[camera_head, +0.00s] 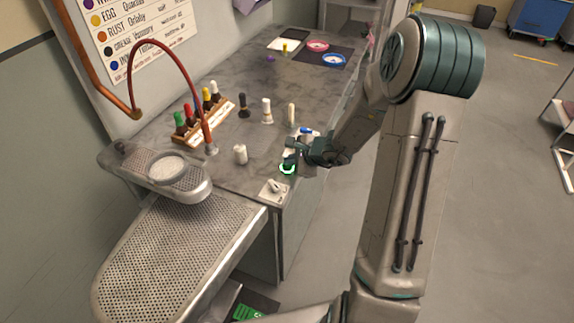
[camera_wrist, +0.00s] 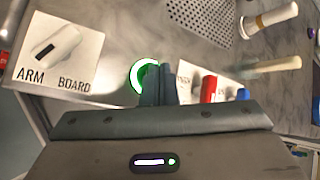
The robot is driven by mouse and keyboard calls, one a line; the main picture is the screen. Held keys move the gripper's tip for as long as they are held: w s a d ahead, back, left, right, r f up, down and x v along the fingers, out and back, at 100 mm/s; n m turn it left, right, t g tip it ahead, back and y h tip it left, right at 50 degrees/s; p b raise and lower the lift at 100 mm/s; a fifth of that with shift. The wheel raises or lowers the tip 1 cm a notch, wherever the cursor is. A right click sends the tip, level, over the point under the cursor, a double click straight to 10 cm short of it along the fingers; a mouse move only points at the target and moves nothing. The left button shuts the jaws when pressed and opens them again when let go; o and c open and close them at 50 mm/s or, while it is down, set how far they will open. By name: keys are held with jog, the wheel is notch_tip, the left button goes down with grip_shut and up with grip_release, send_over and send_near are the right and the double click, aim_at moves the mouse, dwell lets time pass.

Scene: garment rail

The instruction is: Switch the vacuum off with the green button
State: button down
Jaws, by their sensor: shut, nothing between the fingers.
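The green button (camera_head: 287,168) sits near the front right edge of the grey worktop, with a bright green ring lit around it. In the wrist view the lit ring of the green button (camera_wrist: 144,77) is partly hidden behind my fingers. My gripper (camera_head: 290,156) is shut and empty, its fingertips at or just above the button. In the wrist view the closed fingers of my gripper (camera_wrist: 158,82) overlap the right part of the ring. I cannot tell whether they touch the button.
A card marked ARM BOARD with a white switch (camera_wrist: 56,42) lies beside the button. The perforated board (camera_head: 175,255) is at front left.

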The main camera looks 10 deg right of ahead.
aim_at(291, 167)
jog(key=shift+f, duration=0.1)
dwell(0.3)
jog(key=shift+f+b, duration=0.4)
jog(key=shift+b, duration=0.35)
jog(key=shift+r, duration=0.35)
notch_tip(291, 167, up, 6)
jog(key=p, duration=0.5)
jog(key=shift+r, duration=0.15)
dwell(0.3)
